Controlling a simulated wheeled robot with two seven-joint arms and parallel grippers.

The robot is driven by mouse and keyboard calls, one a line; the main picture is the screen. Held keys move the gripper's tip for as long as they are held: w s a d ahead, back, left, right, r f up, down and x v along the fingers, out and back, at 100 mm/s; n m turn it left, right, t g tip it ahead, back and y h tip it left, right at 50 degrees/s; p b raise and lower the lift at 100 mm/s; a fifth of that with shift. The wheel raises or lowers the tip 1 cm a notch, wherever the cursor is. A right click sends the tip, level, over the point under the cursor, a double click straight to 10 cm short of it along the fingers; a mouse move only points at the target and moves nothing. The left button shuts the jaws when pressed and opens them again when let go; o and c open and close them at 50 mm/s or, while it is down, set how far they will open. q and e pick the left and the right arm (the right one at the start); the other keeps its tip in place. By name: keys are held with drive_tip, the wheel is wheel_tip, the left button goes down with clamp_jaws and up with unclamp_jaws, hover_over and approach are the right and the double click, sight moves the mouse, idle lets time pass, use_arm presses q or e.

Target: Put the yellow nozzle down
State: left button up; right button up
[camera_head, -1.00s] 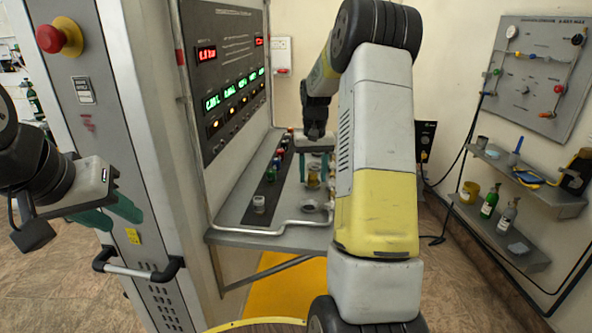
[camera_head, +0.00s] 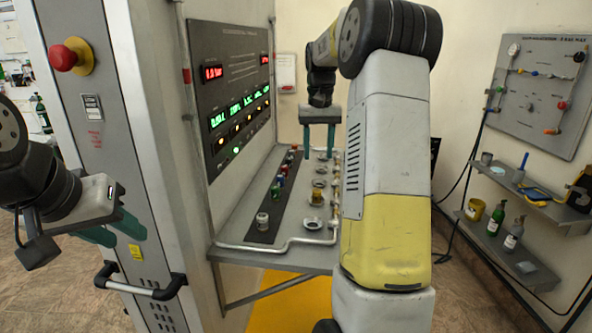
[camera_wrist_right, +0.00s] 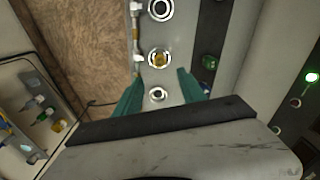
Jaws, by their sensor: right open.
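The yellow nozzle (camera_head: 317,196) stands in a round holder on the grey bench (camera_head: 280,258). In the right wrist view the nozzle (camera_wrist_right: 159,58) sits inside the middle ring of a row. My right gripper (camera_head: 319,150) is open and empty, above the bench and clear of the nozzle. In the right wrist view its two green fingers (camera_wrist_right: 160,88) are spread wide, with the nozzle showing beyond their tips. My left gripper (camera_head: 118,232) is at the left in front of the cabinet, its green fingers apart with nothing between them.
Several small coloured pieces (camera_head: 281,180) stand on a dark strip beside the holders. A pipe rail (camera_head: 262,246) runs along the bench's front edge. The panel with displays (camera_head: 232,90) rises at the left of the bench. Shelves with bottles (camera_head: 513,235) hang at the right.

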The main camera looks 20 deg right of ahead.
drive_tip(key=s+a+r+n+t, duration=0.1)
drive_tip(key=s+a+r+t, duration=0.1)
drive_tip(key=s+a+r, duration=0.4)
drive_tip(key=s+a+f+n+t+y, duration=0.1)
drive_tip(key=s+a, duration=0.3)
drive_tip(key=s, duration=0.7)
drive_tip(key=s+a+f+t+y, duration=0.1)
drive_tip(key=s+a+f+t, duration=0.2)
drive_tip(key=s, duration=0.8)
drive_tip(key=shift+a+n, duration=0.4)
drive_tip(key=shift+a, duration=0.65)
